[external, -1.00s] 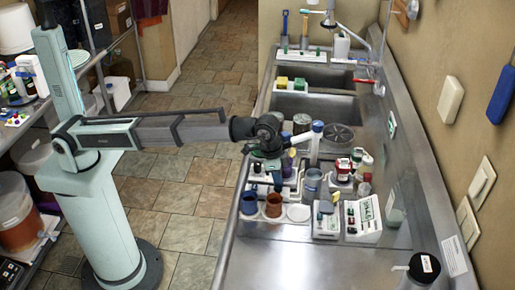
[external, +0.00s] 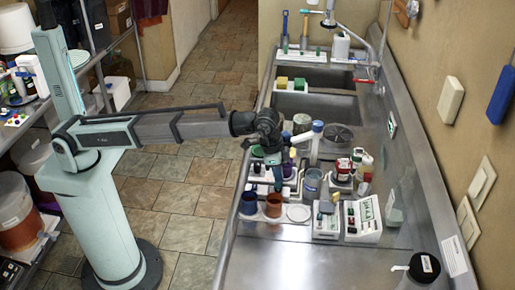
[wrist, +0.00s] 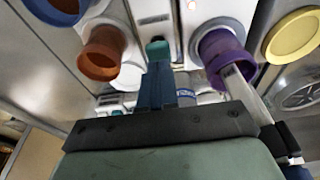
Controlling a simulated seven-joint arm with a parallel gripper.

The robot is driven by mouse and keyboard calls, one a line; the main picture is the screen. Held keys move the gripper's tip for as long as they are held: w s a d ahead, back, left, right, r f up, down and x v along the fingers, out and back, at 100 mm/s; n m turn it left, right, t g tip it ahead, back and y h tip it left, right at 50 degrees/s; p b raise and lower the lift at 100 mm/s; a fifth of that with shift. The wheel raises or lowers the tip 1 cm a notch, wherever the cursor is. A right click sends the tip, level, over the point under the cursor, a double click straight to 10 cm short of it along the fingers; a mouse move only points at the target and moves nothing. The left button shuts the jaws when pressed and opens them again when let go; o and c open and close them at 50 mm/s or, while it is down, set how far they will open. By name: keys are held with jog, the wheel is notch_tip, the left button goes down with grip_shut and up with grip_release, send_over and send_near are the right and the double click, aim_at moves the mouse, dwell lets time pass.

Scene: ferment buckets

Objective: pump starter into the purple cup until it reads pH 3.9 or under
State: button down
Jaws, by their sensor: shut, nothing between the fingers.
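The purple cup (wrist: 225,55) stands on a white stand right of my fingers in the wrist view. Its mouth shows, but I cannot read a pH value there. In the external view my arm and gripper partly hide that area. My gripper (external: 277,185) points down over the counter among the stands. In the wrist view its blue fingers with teal tips (wrist: 157,48) are together and empty, between the purple cup and an orange-brown cup (wrist: 103,52). I cannot tell whether the tips touch anything. A pale, clear strip (wrist: 240,85) lies close to the purple cup's lower side.
A blue cup (external: 248,203) and the orange-brown cup (external: 273,205) stand at the counter's left edge. White boxes (external: 362,220) and small bottles (external: 362,162) crowd the right. A yellow lid (wrist: 293,35) shows at the wrist view's right. The front counter (external: 290,265) is clear.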

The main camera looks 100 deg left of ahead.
jog(key=shift+r, duration=2.2)
jog(key=c, duration=1.8)
grip_release()
jog(key=o, duration=1)
jog(key=w+d+r+t, duration=0.1)
jog(key=w+d+r, duration=0.1)
jog(key=w+r, duration=0.1)
jog(key=w+d+r+t, duration=0.2)
jog(key=w+d+r, duration=0.1)
jog(key=w, duration=0.3)
jog(key=w+d+r+t, duration=0.1)
jog(key=w+d+r, duration=0.1)
jog(key=w+r, duration=0.3)
jog(key=shift+d+r, duration=0.2)
jog(key=shift+d, duration=0.05)
jog(key=shift+o, duration=0.8)
jog(key=shift+w+d+r+t, duration=0.15)
jog(key=shift+w+r+t, duration=0.05)
jog(key=shift+w+t, duration=0.1)
jog(key=shift+o, duration=0.8)
jog(key=shift+w+f, duration=0.2)
jog(key=shift+f, duration=0.05)
jog(key=o, duration=0.5)
jog(key=x, duration=0.7)
jog(key=shift+w+f, duration=0.15)
jog(key=shift+f, duration=0.15)
jog(key=shift+w+f, duration=0.35)
jog(key=shift+f, duration=0.3)
jog(key=shift+r, duration=0.15)
